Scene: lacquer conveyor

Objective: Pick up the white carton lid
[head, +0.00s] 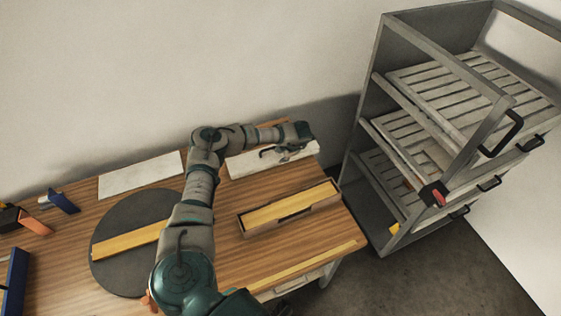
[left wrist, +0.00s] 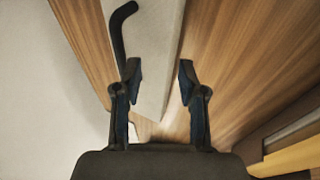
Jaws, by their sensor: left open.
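A flat white piece, which looks like the carton lid (head: 240,168), lies at the back right of the wooden table. My left gripper (head: 274,153) is just above it, and the arm partly hides it. In the left wrist view the white piece (left wrist: 154,45) runs between my two open fingers (left wrist: 160,82), narrowing toward the palm. Nothing is held, and I cannot tell whether a finger touches it. A black bent bar (left wrist: 118,30) shows beside the left finger. My right gripper is not in view.
Another white sheet (head: 140,175) lies left on the table. A dark round disc (head: 112,270) carries a yellow strip (head: 128,240). A brown tray (head: 246,231) with a yellow strip stands front right. A grey slatted rack (head: 390,125) stands right of the table. Blue and orange items lie left.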

